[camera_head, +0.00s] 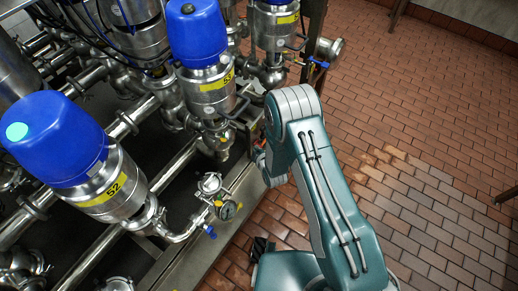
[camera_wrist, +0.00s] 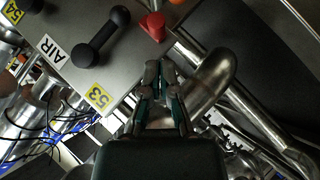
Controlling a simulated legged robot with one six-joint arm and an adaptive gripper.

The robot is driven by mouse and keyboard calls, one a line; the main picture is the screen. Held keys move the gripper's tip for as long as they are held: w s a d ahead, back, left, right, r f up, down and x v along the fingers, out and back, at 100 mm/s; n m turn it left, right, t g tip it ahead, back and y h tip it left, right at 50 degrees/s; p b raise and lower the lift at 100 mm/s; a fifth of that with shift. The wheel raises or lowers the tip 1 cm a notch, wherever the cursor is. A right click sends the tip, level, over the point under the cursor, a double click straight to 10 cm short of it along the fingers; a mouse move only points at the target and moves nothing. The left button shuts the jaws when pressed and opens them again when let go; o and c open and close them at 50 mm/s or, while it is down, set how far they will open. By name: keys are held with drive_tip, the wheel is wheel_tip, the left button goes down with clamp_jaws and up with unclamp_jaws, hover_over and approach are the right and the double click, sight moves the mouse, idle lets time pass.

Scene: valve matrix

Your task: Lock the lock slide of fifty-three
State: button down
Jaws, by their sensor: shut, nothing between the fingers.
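The yellow 53 label (camera_wrist: 98,96) is on a grey panel (camera_wrist: 125,65) in the wrist view. A black dumbbell-shaped handle (camera_wrist: 101,36) lies slanted above that label. A red knob-like part (camera_wrist: 153,26) sits at the panel's right edge; I cannot tell which part is the lock slide. My gripper (camera_wrist: 159,68) is shut and empty, its tips pointing toward the red part, with a gap in the picture. In the head view the blue-capped valve 53 (camera_head: 197,34) stands left of my arm; my gripper is mostly hidden there.
A bent steel pipe (camera_wrist: 215,80) passes close right of my gripper. An AIR label (camera_wrist: 52,51) and a 54 label (camera_wrist: 13,13) are on the panel. Brick floor (camera_head: 430,160) on the right is open.

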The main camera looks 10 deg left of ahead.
drive_tip(key=shift+w+d+f, duration=0.3)
drive_tip(key=shift+w+f, duration=0.4)
drive_tip(key=shift+f, duration=0.1)
drive_tip(key=shift+w, duration=0.1)
drive_tip(key=shift+w+d, duration=0.35)
drive_tip(key=shift+w, duration=0.3)
drive_tip(key=shift+w+d, duration=0.3)
drive_tip(key=shift+w, duration=0.35)
drive_tip(key=shift+a+r, duration=0.1)
drive_tip(key=shift+r, duration=0.05)
